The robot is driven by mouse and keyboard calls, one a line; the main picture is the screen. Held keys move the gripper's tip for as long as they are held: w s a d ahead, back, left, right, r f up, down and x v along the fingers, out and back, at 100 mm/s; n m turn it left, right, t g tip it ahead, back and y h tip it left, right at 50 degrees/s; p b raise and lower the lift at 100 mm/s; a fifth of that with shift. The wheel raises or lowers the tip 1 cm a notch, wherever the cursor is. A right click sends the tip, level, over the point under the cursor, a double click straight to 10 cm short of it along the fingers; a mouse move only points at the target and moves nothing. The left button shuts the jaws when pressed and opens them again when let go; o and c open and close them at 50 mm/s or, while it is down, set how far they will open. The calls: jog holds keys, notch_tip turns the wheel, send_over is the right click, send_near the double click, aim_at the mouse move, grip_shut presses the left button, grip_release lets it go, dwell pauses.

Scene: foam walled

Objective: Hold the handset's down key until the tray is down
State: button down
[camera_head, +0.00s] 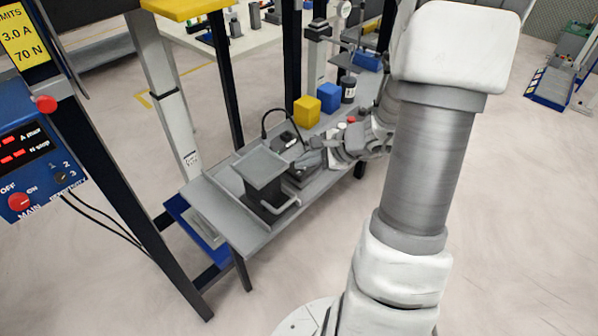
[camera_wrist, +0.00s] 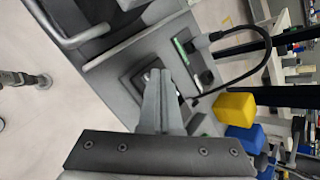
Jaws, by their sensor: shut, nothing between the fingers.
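The tray, a grey square plate (camera_head: 262,166), stands raised above a dark base with a pale bent handle on the grey bench. Part of this unit, with the handle (camera_wrist: 76,38), shows at the upper left in the wrist view. A dark squarish block (camera_wrist: 131,82), apparently the handset, lies beside it. My gripper (camera_head: 304,160) is shut and empty, with its fingertips (camera_wrist: 157,74) over this block. A small round light part shows by the tips. The fingers hide much of the block's face, and I cannot tell whether they touch a key.
A black cable (camera_wrist: 247,75) loops beside my fingers from a dark unit with a green strip (camera_wrist: 184,42). A yellow cube (camera_head: 307,110), a blue cube (camera_head: 329,97) and a dark jar (camera_head: 348,90) stand farther along the bench (camera_head: 222,218). Dark posts flank the bench.

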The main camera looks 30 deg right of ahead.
dwell(0.4)
jog(key=shift+f+b, duration=0.45)
jog(key=shift+b, duration=0.25)
jog(key=shift+f+b, duration=0.3)
jog(key=shift+b, duration=0.05)
jog(key=shift+r, duration=0.1)
dwell(3.7)
jog(key=shift+r+p, duration=0.5)
jog(key=shift+r, duration=0.2)
jog(key=shift+r+p, duration=1.8)
jog(key=shift+r, duration=0.65)
jog(key=shift+r, duration=0.1)
